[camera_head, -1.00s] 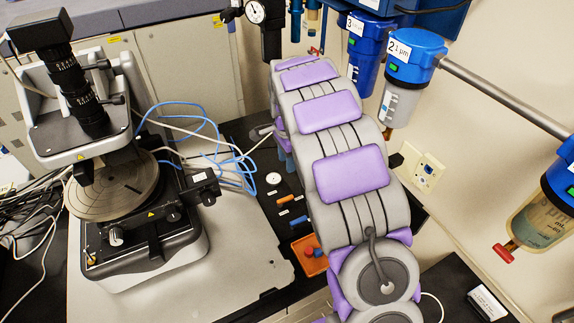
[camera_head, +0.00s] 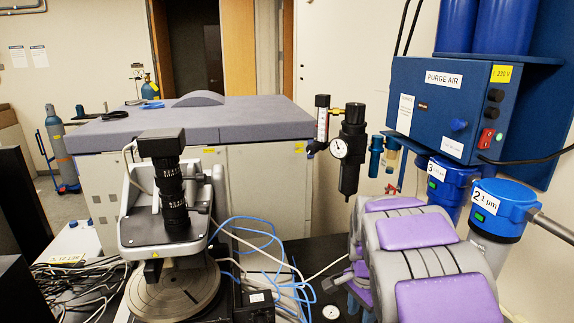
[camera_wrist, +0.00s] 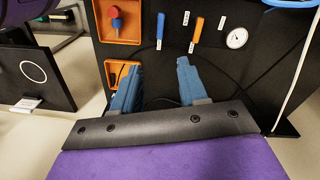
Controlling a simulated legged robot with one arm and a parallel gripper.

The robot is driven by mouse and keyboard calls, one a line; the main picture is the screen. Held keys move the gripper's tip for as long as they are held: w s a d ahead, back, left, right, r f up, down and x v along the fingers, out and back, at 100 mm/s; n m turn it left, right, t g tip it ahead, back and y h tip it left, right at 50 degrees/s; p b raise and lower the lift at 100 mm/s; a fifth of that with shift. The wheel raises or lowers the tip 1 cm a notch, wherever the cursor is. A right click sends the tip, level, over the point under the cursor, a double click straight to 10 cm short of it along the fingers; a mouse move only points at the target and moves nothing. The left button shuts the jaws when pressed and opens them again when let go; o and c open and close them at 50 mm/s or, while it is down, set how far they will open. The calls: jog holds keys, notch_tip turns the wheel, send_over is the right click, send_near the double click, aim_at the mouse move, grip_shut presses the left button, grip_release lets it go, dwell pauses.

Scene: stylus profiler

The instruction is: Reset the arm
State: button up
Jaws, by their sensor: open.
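My arm, grey with purple pads, rises at the right of the head view, its near part cut off by the bottom edge. My gripper (camera_wrist: 157,90) shows in the wrist view as two blue fingers standing apart with nothing between them. It is open and empty, above the dark table edge.
Blue filter housings (camera_head: 503,208) and the purge air box (camera_head: 450,105) hang close to my arm at the right. In the wrist view, an orange tray (camera_wrist: 118,22), blue and orange tools (camera_wrist: 197,30) and a dial (camera_wrist: 237,38) lie on the black table. Loose cables lie beside the profiler.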

jog(key=s+a+n+b, duration=0.2)
jog(key=s+n, duration=0.4)
jog(key=s, duration=1)
jog(key=s+a+f+n+g+b, duration=0.1)
jog(key=s+n, duration=0.5)
jog(key=s, duration=1.1)
jog(key=shift+a+n+b, duration=0.3)
jog(key=shift+a+b, duration=0.05)
jog(key=shift+b, duration=0.35)
